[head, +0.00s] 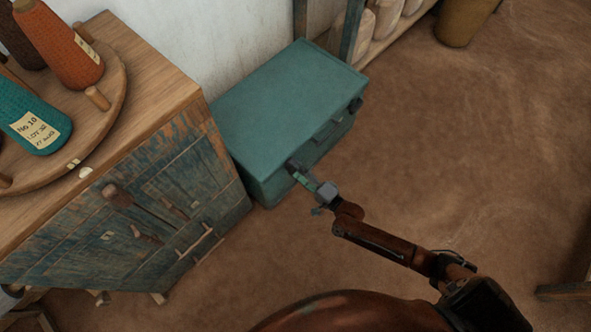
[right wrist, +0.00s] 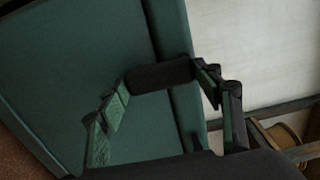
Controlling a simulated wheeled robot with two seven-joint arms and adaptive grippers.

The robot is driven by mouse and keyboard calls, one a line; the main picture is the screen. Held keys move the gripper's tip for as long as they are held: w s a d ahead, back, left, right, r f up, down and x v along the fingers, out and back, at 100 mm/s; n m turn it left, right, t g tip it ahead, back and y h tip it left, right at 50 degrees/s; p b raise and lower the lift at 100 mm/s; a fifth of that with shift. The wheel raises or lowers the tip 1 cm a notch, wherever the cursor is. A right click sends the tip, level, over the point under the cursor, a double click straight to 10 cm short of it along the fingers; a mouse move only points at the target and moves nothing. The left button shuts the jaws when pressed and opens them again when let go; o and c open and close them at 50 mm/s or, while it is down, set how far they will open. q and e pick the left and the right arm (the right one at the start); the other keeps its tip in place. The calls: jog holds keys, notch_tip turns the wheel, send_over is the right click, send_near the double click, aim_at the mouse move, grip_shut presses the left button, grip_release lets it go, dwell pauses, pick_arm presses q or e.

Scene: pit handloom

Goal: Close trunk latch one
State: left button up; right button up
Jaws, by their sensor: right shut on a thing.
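The teal trunk (head: 285,95) stands on the floor against the wall with its lid down. It also fills much of the right wrist view (right wrist: 75,75). A dark latch (head: 291,166) is at the left end of its front, and another dark latch (head: 355,104) is at the right end. My right gripper (head: 296,173) is at the left-end latch. In the right wrist view its fingers are on either side of a dark rounded piece, this latch (right wrist: 160,75), and are shut on it. Whether the latch is fastened cannot be told. My left gripper is not in view.
A worn blue wooden cabinet (head: 165,190) stands close to the trunk's left, with a round board (head: 95,110) of yarn cones on top. A shelf with pale sacks (head: 385,20) is behind the trunk. The brown floor (head: 450,150) to the right is clear.

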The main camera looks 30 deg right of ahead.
jog(key=shift+f, duration=0.1)
dwell(0.3)
jog(key=o, duration=1.2)
jog(key=shift+c, duration=0.2)
jog(key=v, duration=1.2)
